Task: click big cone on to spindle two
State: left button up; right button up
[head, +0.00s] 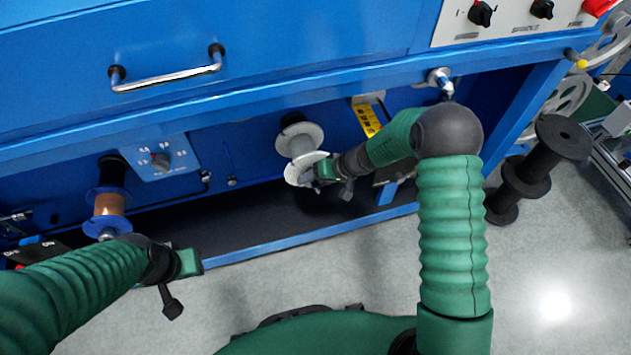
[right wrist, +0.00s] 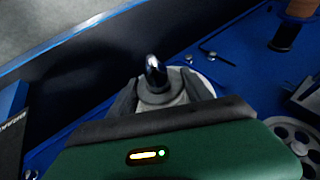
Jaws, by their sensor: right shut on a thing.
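A white-flanged spool (head: 299,138) sits on a spindle on the blue machine's lower front, in the middle of the head view. My right gripper (head: 306,177) is at its near end, shut on a grey cone. In the right wrist view the cone (right wrist: 178,92) lies between the two dark fingers (right wrist: 160,98). A shiny spindle tip (right wrist: 154,66) shows through or just beyond the cone; I cannot tell how far on the cone is seated. My left gripper (head: 182,280) hangs apart at the lower left, near no part; its jaw opening is unclear.
A copper wire spool (head: 108,204) is on another spindle to the left. A blue lower rail (head: 290,241) runs along the machine's front. A yellow label (head: 368,118) is right of the spool. Black reels (head: 528,175) stand on the floor at right. The floor in front is clear.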

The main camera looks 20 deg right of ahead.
dwell(0.5)
jog(key=shift+b, duration=0.35)
jog(key=shift+w, duration=0.2)
jog(key=shift+w, duration=0.4)
jog(key=shift+w+r, duration=0.15)
dwell(0.3)
jog(key=o, duration=1.3)
jog(key=shift+o, duration=1.4)
